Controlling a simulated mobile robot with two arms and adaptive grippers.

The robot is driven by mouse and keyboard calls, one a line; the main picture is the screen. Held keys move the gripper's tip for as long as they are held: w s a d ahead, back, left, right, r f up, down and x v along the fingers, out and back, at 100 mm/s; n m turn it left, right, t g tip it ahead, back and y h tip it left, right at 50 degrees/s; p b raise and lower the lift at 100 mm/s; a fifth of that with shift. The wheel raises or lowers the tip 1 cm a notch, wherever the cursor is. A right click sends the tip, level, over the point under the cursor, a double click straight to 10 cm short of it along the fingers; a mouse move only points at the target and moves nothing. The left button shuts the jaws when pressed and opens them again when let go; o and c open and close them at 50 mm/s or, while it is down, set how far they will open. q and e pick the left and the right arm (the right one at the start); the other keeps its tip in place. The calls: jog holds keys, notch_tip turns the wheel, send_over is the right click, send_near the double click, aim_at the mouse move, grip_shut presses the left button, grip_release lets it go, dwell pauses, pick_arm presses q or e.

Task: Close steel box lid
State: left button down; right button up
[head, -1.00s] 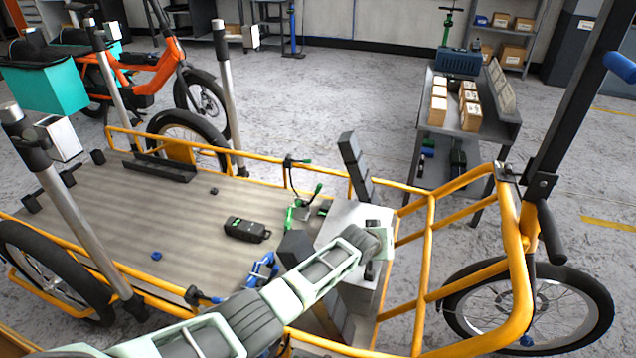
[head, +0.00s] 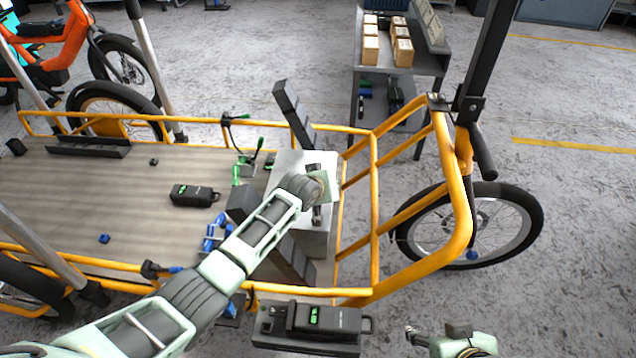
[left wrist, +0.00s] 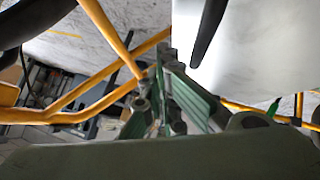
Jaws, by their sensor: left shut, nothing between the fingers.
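The steel box (head: 310,242) stands at the front end of the cargo bed. Its pale lid (head: 290,162) looks flat on top, partly hidden by my left arm; I cannot tell whether it is fully closed. A smooth white box surface (left wrist: 265,45) with a dark bar across it fills the upper right of the left wrist view. My left gripper (head: 317,214) is at the box's right side, mostly hidden by its wrist. In the left wrist view its fingers (left wrist: 172,95) are together and empty, near the white surface. My right gripper (head: 432,335) is low at the right; its finger opening is unclear.
The yellow bike frame (head: 373,215) surrounds the bed and box. A black device (head: 193,195) and blue straps (head: 213,236) lie on the bed. A black case (head: 320,318) is near the bottom. Floor (head: 570,230) is free at the right.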

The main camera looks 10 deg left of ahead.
pick_arm(q)
jog(key=v, duration=0.9)
jog(key=shift+f, duration=0.15)
